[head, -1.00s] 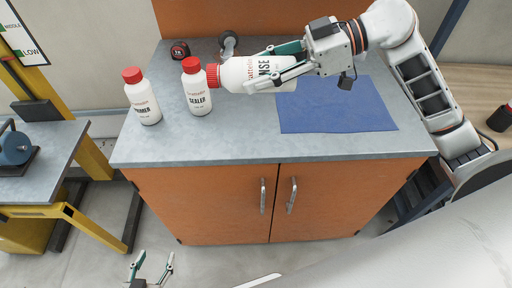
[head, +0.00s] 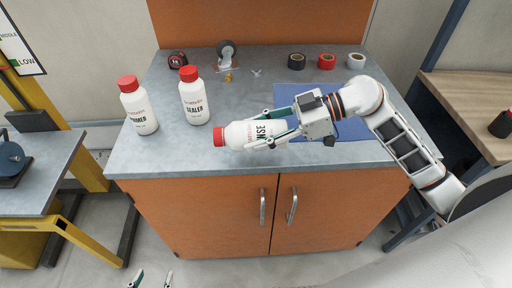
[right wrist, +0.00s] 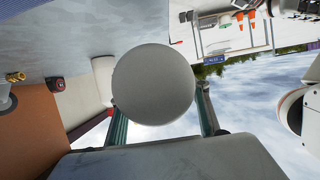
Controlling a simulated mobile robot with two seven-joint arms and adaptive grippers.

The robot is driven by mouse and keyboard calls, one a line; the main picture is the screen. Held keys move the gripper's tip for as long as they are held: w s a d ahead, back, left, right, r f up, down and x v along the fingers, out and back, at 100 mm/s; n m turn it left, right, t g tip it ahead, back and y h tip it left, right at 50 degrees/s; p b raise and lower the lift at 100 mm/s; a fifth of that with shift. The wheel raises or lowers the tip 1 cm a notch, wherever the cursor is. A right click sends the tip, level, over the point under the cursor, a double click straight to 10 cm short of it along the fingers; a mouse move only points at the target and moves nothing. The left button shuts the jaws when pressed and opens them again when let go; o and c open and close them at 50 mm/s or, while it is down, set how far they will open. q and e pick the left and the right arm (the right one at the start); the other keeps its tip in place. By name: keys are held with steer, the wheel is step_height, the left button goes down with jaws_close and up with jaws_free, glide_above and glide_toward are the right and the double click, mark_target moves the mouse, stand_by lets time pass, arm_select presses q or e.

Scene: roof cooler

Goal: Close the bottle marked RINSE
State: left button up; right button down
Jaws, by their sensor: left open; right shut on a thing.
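The RINSE bottle (head: 248,134) is white with a red cap (head: 219,136) at its left end. It lies about level, cap pointing left, over the front part of the bench. I cannot tell how tight the cap sits. My right gripper (head: 262,130) is shut on the bottle's body, one finger on each side. In the right wrist view the bottle's round grey base (right wrist: 153,85) faces the camera and hides the cap. My left gripper (head: 150,279) is at the bottom edge of the head view, open and empty, low in front of the cabinet and partly cut off.
The SEALER bottle (head: 195,103) and PRIMER bottle (head: 139,112) stand upright with red caps at the bench's left. A tape measure (head: 178,60), a caster (head: 227,55) and tape rolls (head: 326,62) line the back. A blue mat (head: 350,128) lies right. The front-left bench top is clear.

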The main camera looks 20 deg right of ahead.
steer(key=shift+f, duration=0.45)
step_height(320, 180, down, 4)
steer(key=shift+r+b, duration=0.1)
steer(key=shift+b, duration=0.3)
steer(key=shift+f, duration=0.25)
steer(key=c, duration=1.3)
jaws_free()
steer(key=shift+f, duration=0.1)
steer(key=shift+o, duration=1.2)
